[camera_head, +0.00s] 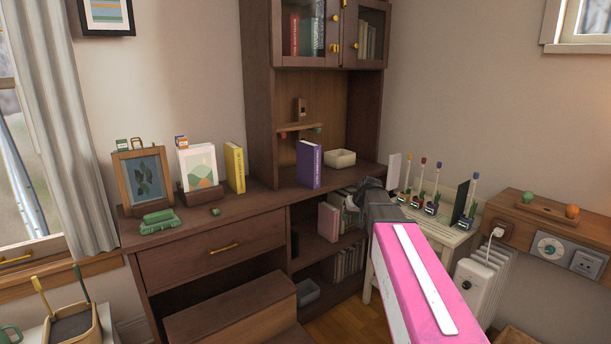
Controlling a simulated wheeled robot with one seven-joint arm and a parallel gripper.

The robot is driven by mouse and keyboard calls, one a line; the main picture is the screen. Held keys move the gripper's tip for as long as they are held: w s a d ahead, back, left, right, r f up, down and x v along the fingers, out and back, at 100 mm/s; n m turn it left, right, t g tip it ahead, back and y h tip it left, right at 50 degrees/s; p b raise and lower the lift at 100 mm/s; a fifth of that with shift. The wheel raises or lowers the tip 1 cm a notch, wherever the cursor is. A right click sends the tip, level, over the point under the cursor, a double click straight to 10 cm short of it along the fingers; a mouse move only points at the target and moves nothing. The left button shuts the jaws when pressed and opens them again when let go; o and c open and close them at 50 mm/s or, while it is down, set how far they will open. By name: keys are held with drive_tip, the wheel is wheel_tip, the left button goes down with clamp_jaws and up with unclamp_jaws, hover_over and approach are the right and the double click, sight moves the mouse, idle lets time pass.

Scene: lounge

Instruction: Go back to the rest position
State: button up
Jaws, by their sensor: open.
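My gripper (367,187) is at the end of my pink and white arm, which reaches in from the lower right. It is small and dark in the view, in front of the right end of the wooden desk, near the lower shelf. The jaws are open. I see nothing held between them, though the fingertips are small and partly hard to make out.
The wooden desk (260,211) holds a purple book (309,165), a yellow book (235,167), a white box (340,159) and a picture frame (145,173). A white side table (447,236) with several small items stands right of my arm. A brown stool (231,308) stands in front.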

drive_tip(key=s+f+g+h, duration=0.1)
drive_tip(key=s+f+g, duration=0.1)
drive_tip(key=s+f, duration=0.7)
drive_tip(key=s+d+f+m+g+h, duration=0.1)
drive_tip(key=s+f+g+h, duration=0.1)
drive_tip(key=s+f, duration=0.7)
drive_tip(key=s, duration=0.7)
drive_tip(key=shift+s+g, duration=0.3)
drive_tip(key=shift+s, duration=0.1)
